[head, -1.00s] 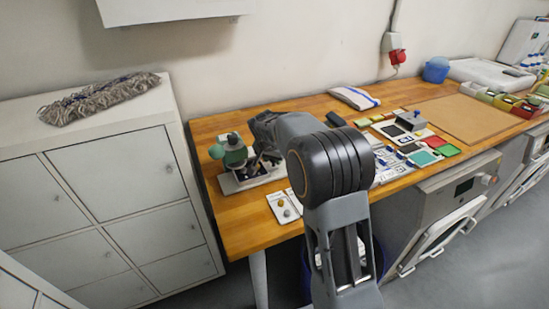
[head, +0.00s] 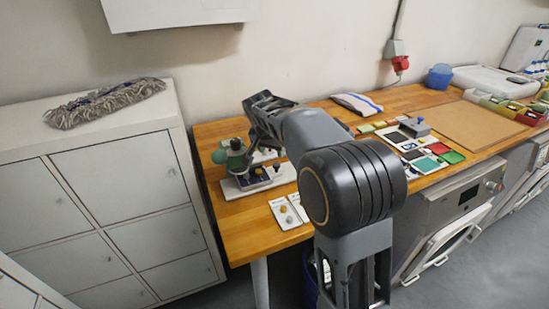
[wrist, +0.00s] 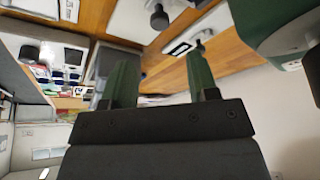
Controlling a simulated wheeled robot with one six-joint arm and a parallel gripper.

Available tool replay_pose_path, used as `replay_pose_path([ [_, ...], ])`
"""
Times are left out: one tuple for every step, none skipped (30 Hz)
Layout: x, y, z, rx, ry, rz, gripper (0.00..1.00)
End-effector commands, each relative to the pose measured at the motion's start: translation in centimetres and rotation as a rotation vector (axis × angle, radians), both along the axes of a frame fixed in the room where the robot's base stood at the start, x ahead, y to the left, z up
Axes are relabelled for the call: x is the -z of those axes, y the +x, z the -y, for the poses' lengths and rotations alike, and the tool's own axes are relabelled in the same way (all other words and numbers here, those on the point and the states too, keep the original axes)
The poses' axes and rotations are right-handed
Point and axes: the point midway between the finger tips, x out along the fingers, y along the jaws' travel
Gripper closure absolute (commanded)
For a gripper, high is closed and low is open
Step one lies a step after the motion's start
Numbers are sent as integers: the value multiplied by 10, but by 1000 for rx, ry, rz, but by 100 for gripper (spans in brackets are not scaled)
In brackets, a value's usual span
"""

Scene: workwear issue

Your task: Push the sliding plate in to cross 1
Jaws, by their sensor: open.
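A green press-like device (head: 236,160) stands on a white base at the left end of the wooden table. A pale plate (head: 268,182) with a dark knob (head: 257,171) lies at its foot; I cannot tell how far in the plate is, and no cross mark is readable. My gripper (head: 257,140) is above and behind the device in the head view, its fingertips hard to make out. In the wrist view my gripper's two green fingers (wrist: 163,75) are apart with nothing between them. The device's green body (wrist: 270,25) is at the upper right, with a dark knob (wrist: 200,44) by the right finger.
Several pads and cards lie right of my arm, with a brown board (head: 478,122) beyond. A white cabinet (head: 100,200) stands left of the table. A folded cloth (head: 357,103) lies at the back.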

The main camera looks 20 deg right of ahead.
Motion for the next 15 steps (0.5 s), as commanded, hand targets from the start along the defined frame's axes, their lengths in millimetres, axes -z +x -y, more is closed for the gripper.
replay_pose_path([
  [-9,-2,-3,-2,1,3,46],
  [-13,-4,-4,-2,0,2,46],
  [-19,-6,-5,-2,1,3,46],
  [-22,-7,-6,-1,1,2,46],
  [-26,-8,-7,-1,0,3,46],
  [-30,-9,-8,-1,1,2,46],
  [-32,-10,-9,0,1,1,46],
  [-34,-11,-9,0,1,1,46],
  [-37,-12,-10,0,0,1,46],
  [-39,-12,-10,0,1,1,46],
  [-40,-13,-10,0,1,1,46],
  [-41,-13,-11,0,0,0,46],
  [-42,-14,-11,0,0,0,46],
  [-43,-14,-11,0,0,0,46],
  [-43,-14,-11,0,0,0,46],
])
